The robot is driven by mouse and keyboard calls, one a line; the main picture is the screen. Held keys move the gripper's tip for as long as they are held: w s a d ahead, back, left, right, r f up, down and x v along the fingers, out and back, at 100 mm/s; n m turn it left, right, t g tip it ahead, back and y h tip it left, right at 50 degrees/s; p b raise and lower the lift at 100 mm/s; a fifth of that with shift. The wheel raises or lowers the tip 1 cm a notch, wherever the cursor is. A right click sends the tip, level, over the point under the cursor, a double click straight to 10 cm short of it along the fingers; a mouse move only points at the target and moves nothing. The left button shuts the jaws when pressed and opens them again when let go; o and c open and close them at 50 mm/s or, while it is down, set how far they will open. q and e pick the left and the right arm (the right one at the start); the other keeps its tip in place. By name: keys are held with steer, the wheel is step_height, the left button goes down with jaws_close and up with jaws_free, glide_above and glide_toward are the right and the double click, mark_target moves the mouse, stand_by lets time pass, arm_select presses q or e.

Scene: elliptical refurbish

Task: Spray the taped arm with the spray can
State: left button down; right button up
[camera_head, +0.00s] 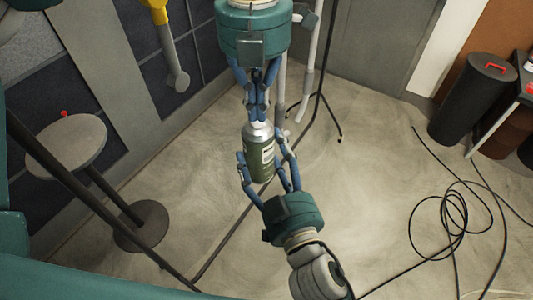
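The green spray can (261,158) with a silver top stands roughly upright in mid-air at the centre. My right gripper (266,165), from below, has its blue fingers on both sides of the can's body and holds it. My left gripper (258,114), from above, has its fingers together at the can's top; whether they press the nozzle is hidden. Behind them, pale grey-white bar pieces (314,70) hang by a thin dark stand (323,100); they may be the taped arm. Tape cannot be made out, and my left gripper covers part of them.
A round stool (68,147) with a small red item stands at left. A yellow-and-grey hanging piece (174,60) is by the panelled wall. Black cable (440,225) lies coiled at right, near a black bin (474,100) and table. The middle floor is largely clear.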

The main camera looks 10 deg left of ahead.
arm_select(q)
steer(key=shift+r, duration=2.35)
step_height(320, 180, up, 12)
